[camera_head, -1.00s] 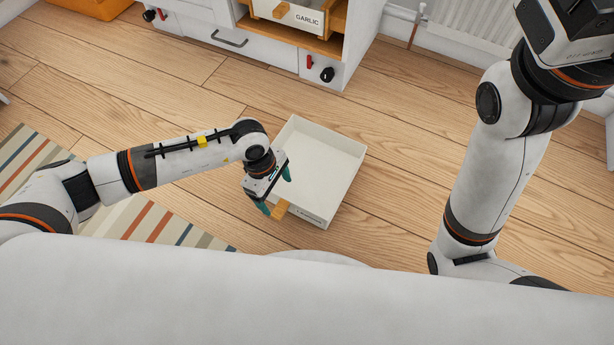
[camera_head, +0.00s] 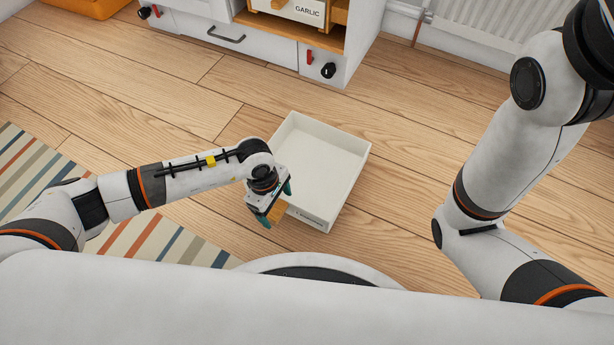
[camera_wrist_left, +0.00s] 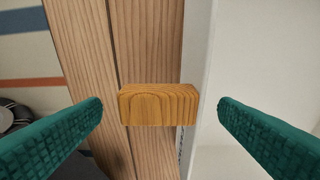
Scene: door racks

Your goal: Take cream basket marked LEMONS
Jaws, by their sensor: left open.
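The cream basket (camera_head: 345,185), an open box, sits on the wooden floor at the middle of the head view. Lettering on its near face is too small to read surely. A light wooden handle block (camera_head: 279,211) sticks out from that face; it also shows in the left wrist view (camera_wrist_left: 158,105). My left gripper (camera_head: 276,204) is open at the handle, with teal fingers on either side. In the left wrist view its fingertips (camera_wrist_left: 160,104) are apart, with gaps on both sides of the handle. My right arm shows at the right, its gripper outside the frame.
A white cabinet (camera_head: 270,55) stands at the back, with a basket marked GARLIC (camera_head: 298,10) on its shelf. An orange container (camera_head: 90,5) is at the upper left, a radiator (camera_head: 480,25) at the upper right. A striped rug (camera_head: 130,235) lies at left. Floor right of the basket is clear.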

